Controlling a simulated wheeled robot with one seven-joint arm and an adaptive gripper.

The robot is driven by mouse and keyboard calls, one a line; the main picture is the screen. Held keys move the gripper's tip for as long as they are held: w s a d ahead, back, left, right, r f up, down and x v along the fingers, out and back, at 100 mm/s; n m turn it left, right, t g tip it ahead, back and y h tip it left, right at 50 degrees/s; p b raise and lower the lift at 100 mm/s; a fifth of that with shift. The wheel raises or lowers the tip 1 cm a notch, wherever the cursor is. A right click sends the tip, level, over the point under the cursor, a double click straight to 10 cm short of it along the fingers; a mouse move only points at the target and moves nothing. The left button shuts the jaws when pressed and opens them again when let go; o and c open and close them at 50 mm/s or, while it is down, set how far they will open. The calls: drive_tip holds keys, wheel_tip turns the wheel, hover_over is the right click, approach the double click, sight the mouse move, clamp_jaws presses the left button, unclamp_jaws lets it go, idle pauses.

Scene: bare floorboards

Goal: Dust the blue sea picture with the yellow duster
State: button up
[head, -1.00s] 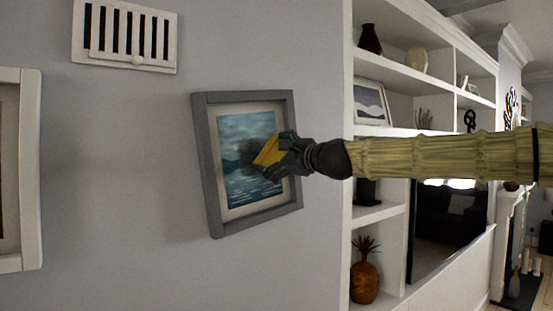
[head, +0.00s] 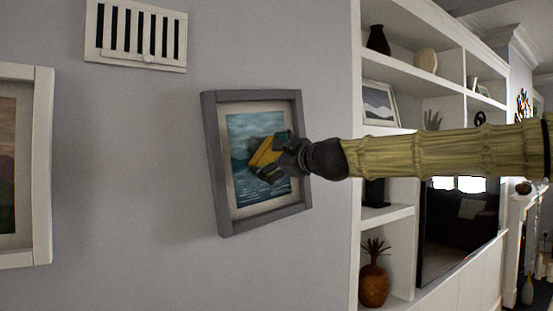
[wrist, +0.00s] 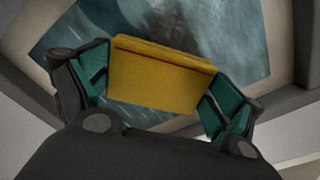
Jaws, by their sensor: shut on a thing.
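The blue sea picture (head: 245,195) hangs on the wall in a grey frame with a pale mat. A dark smudge (head: 262,150) shows on its upper middle. My gripper (head: 280,158) is in front of the picture's right half, shut on the yellow duster (head: 264,158). In the wrist view the duster (wrist: 160,80) sits between the two green-padded fingers (wrist: 162,85), with the picture (wrist: 215,30) close behind it. A pale grey and dark patch shows above the duster there. I cannot tell whether the duster touches the picture, and its far side is hidden.
A white-framed picture (head: 42,170) hangs at the left and a white vent (head: 136,35) above. White shelves (head: 400,215) with vases, a framed picture and a pineapple ornament (head: 374,283) stand at the right, beside a dark screen (head: 455,235). The wall between the frames is clear.

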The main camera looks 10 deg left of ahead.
sight(247, 152)
drive_tip(key=shift+s+a+f+b, duration=0.2)
drive_tip(key=shift+s+a+b, duration=0.2)
drive_tip(key=shift+s+a, duration=0.5)
drive_tip(key=shift+s+a+f+b, duration=0.2)
drive_tip(key=shift+s+a+b, duration=0.2)
drive_tip(key=shift+s+a, duration=0.5)
drive_tip(key=shift+s+a+r+p, duration=0.1)
drive_tip(key=shift+r+p, duration=0.5)
drive_tip(key=shift+r, duration=0.35)
drive_tip(key=w+d+r+p, duration=0.1)
drive_tip(key=w+d, duration=0.5)
drive_tip(key=shift+w+d, duration=0.3)
drive_tip(key=shift+w, duration=0.05)
drive_tip(key=b+v, duration=0.1)
drive_tip(key=v, duration=0.5)
idle(0.4)
drive_tip(key=shift+b+v, duration=0.3)
drive_tip(key=shift+v, duration=1.2)
